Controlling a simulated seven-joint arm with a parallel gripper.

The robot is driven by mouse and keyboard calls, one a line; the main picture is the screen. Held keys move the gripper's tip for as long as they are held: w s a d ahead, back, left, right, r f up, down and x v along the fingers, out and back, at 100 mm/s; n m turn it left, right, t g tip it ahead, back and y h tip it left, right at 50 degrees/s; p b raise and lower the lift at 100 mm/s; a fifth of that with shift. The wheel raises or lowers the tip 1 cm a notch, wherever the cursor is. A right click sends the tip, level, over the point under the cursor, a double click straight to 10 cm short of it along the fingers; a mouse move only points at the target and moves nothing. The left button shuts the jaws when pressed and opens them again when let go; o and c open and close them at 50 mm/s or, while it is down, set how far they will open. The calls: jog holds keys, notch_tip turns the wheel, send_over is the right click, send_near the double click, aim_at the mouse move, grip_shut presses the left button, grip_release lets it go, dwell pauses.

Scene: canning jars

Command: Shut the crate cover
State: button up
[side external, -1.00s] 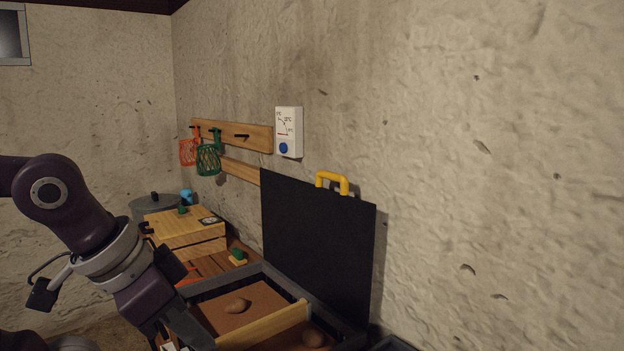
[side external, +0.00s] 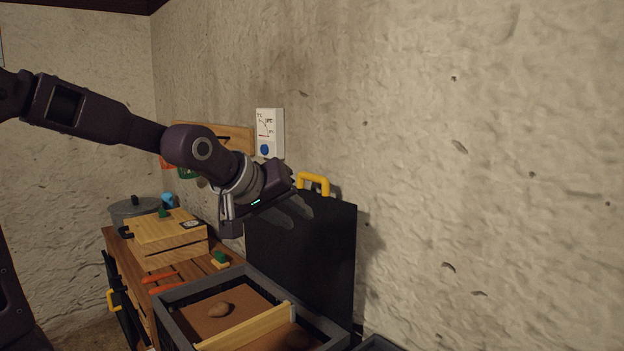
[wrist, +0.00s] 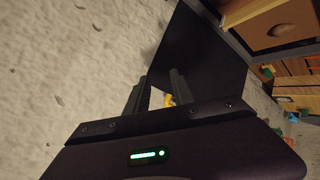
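The black crate cover (side external: 325,255) stands upright, open, at the back of the grey crate (side external: 185,288), close to the wall. Its yellow handle (side external: 314,183) is on the top edge. My gripper (side external: 302,207) is in front of the cover's upper part, close to the handle. In the wrist view the cover (wrist: 200,55) spreads beyond my fingers (wrist: 159,80). These are apart, with part of the yellow handle (wrist: 168,100) showing between them. I cannot tell whether they touch it. The crate is open on top.
A potato (side external: 219,310) lies in the crate beside a wooden divider (side external: 245,328). A wooden box (side external: 168,238) and a grey pot (side external: 130,209) stand left on the wooden bench.

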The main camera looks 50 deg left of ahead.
aim_at(311, 178)
jog(key=w+a+n+t+y, duration=0.1)
jog(key=w+a+n, duration=0.3)
jog(key=w+a, duration=0.1)
jog(key=w+a+n+t+y, duration=0.1)
jog(key=w+a+n+t, duration=0.1)
jog(key=w+a, duration=0.4)
jog(key=w+a+n+t+y, duration=0.1)
jog(key=w+a+n+y, duration=0.1)
jog(key=w+a+n, duration=0.3)
jog(key=shift+w+a+r+n, duration=0.1)
jog(key=shift+w+a, duration=0.15)
jog(key=shift+w, duration=0.2)
jog(key=shift+w+a+n, duration=0.1)
jog(key=shift+w+a, duration=0.1)
jog(key=shift+w, duration=0.2)
jog(key=shift+w+a+r+n, duration=0.1)
jog(key=shift+w+a, duration=0.15)
jog(key=shift+w, duration=0.2)
jog(key=x, duration=0.5)
jog(key=shift+w+a, duration=0.15)
jog(key=shift+w, duration=0.25)
jog(key=shift+w+a+f, duration=0.1)
jog(key=shift+w+a, duration=0.05)
jog(key=shift+w, duration=0.25)
grip_shut()
